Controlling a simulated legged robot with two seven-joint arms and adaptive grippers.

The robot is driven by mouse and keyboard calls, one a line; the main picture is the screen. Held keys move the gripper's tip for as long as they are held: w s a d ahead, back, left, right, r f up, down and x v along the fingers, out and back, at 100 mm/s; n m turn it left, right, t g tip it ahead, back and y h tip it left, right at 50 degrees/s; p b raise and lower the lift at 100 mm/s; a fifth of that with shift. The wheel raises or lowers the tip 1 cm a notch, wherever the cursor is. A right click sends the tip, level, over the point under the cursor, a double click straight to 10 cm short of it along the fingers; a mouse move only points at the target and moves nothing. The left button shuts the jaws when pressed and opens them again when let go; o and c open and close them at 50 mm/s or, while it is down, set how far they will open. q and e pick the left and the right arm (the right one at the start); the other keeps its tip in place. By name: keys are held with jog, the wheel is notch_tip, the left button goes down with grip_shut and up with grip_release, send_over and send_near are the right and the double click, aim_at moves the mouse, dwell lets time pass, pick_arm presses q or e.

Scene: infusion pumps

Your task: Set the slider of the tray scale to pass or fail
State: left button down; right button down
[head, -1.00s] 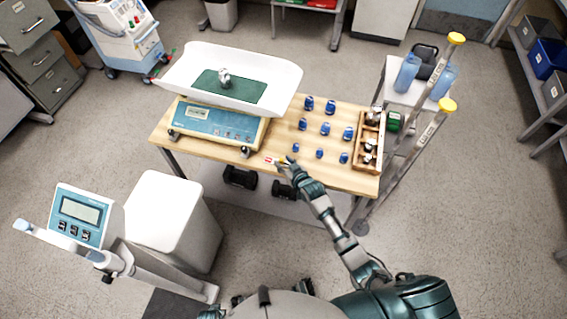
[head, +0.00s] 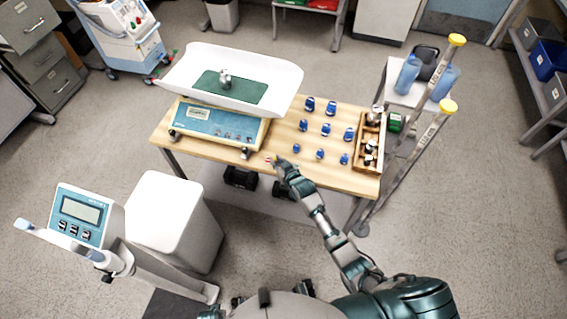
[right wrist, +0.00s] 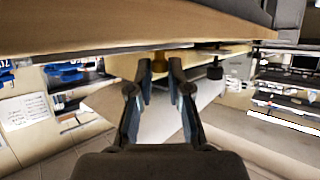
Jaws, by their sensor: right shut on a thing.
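The tray scale (head: 215,122) stands on the left of the wooden table, its white tray (head: 285,78) on top holding a green mat and a metal weight. The slider's red-and-white marking (head: 268,159) shows at the table's front edge, below the scale. My right gripper (head: 280,162) is at that edge, just right of the marking. The hand hides the knob in the head view. My left gripper is not in view.
Several blue weights (head: 326,129) stand on the right of the tabletop, beside a wooden box (head: 361,150) of metal weights. Dark dumbbells (head: 240,178) lie below the table. A second scale display (head: 82,210) and a white bin (head: 172,222) stand at left front.

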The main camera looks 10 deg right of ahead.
jog(key=shift+w+a, duration=0.25)
jog(key=shift+a, duration=0.15)
jog(key=c, duration=1.1)
grip_release()
jog(key=v, duration=1.2)
jog(key=shift+f, duration=0.25)
jog(key=s+d+f+g+h, duration=0.1)
jog(key=s+d+f+g, duration=0.15)
jog(key=s+f, duration=0.6)
jog(key=s+d+f+g+h, duration=0.1)
jog(key=s+f+g, duration=0.3)
jog(key=f, duration=0.8)
jog(key=s+d+f+g, duration=0.1)
jog(key=s+f, duration=0.3)
jog(key=s, duration=0.3)
jog(key=s+f+g, duration=0.2)
jog(key=s+f, duration=0.3)
jog(key=s, duration=0.3)
jog(key=s+d+f+g+h, duration=0.1)
jog(key=s+f, duration=0.3)
jog(key=s, duration=0.4)
jog(key=shift+d+f+m+g, duration=0.3)
jog(key=shift+m+g, duration=0.05)
jog(key=shift+m, duration=0.05)
